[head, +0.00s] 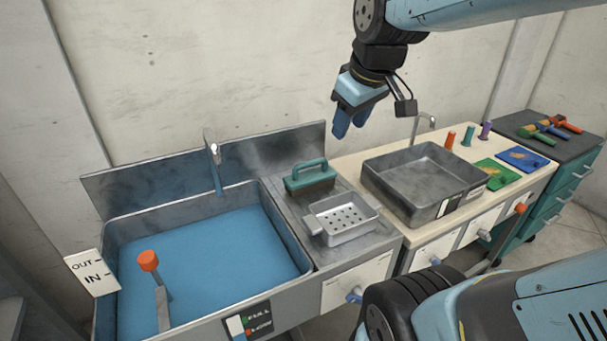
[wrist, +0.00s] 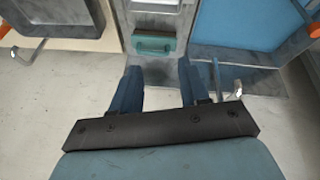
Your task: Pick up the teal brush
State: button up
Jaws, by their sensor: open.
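The teal brush (head: 309,177) has a teal loop handle on a dark base. It stands on the grey metal counter between the blue-filled sink and the grey basin, behind a perforated tray. In the wrist view the brush (wrist: 154,43) lies beyond the fingertips, roughly in line with the gap between them. My gripper (head: 350,128) hangs above the counter, up and to the right of the brush in the head view. Its two blue fingers are apart in the wrist view (wrist: 160,80), with nothing between them.
A perforated metal tray (head: 343,218) sits just in front of the brush. The sink (head: 210,262) with a tap is at left. A grey basin (head: 421,181) is at right. The wall (head: 240,70) rises behind.

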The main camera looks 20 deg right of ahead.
jog(key=w+f+n+g, duration=0.1)
jog(key=w+f+n, duration=0.3)
jog(key=w+n, duration=0.55)
jog(key=n+g, duration=0.2)
jog(key=n, duration=0.4)
send_near(312, 163)
jog(key=f, duration=0.2)
jog(key=w+f, duration=0.1)
jog(key=f, duration=0.2)
jog(key=shift+w+d+f, duration=0.25)
jog(key=shift+d+f, duration=0.05)
jog(key=shift+d, duration=0.1)
jog(key=shift+w+a+f, duration=0.1)
jog(key=shift+w+f, duration=0.05)
jog(key=shift+f, duration=0.7)
jog(key=shift+w+a+f, duration=0.1)
jog(key=shift+w+f, duration=0.05)
jog(key=shift+f, duration=0.7)
jog(key=shift+w+a+f, duration=0.15)
jog(key=shift+f, duration=0.7)
jog(key=shift+c, duration=0.4)
grip_shut()
